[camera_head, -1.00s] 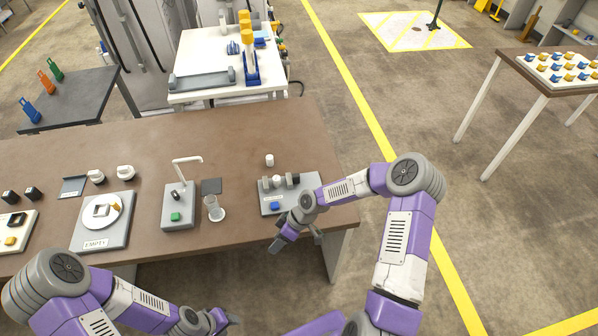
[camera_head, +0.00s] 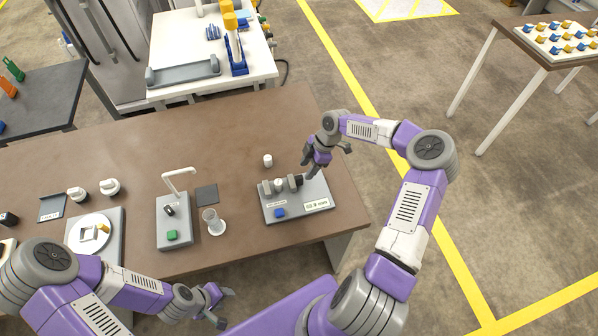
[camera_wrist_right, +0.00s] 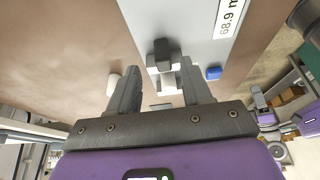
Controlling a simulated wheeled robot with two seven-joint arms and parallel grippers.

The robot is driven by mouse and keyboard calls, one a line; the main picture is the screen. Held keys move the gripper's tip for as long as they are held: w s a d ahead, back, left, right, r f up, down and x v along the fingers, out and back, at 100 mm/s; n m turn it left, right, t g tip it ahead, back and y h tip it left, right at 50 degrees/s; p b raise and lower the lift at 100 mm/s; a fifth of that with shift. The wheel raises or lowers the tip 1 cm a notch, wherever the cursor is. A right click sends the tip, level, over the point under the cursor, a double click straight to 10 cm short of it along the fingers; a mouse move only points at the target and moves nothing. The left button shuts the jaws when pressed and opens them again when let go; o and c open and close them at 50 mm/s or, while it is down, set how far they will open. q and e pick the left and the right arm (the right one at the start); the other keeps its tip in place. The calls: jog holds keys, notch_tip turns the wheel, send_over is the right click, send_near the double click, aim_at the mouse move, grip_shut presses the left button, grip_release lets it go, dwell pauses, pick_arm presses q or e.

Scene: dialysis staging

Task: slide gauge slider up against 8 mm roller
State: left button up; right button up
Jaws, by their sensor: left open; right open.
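A gap between this block and the roller is hard to judge. My right gripper (camera_head: 322,166) is open and empty above the gauge's right rear part. In the right wrist view, the gauge blocks appear between its spread fingers (camera_wrist_right: 160,82). My left gripper (camera_head: 218,304) is open and empty in front of the table.
A loose white cylinder (camera_head: 268,160) stands on the brown table (camera_head: 235,125) behind the gauge. A grey stand with a white arm (camera_head: 180,171), a clear beaker (camera_head: 214,222) and a dark pad (camera_head: 206,195) lie to the left. The gauge label reads 68.9 mm.

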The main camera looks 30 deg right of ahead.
aim_at(302, 176)
jog(key=x, duration=0.5)
jog(key=shift+s+a+f, duration=0.1)
jog(key=shift+a+f, duration=0.05)
jog(key=shift+f, duration=0.05)
grip_shut()
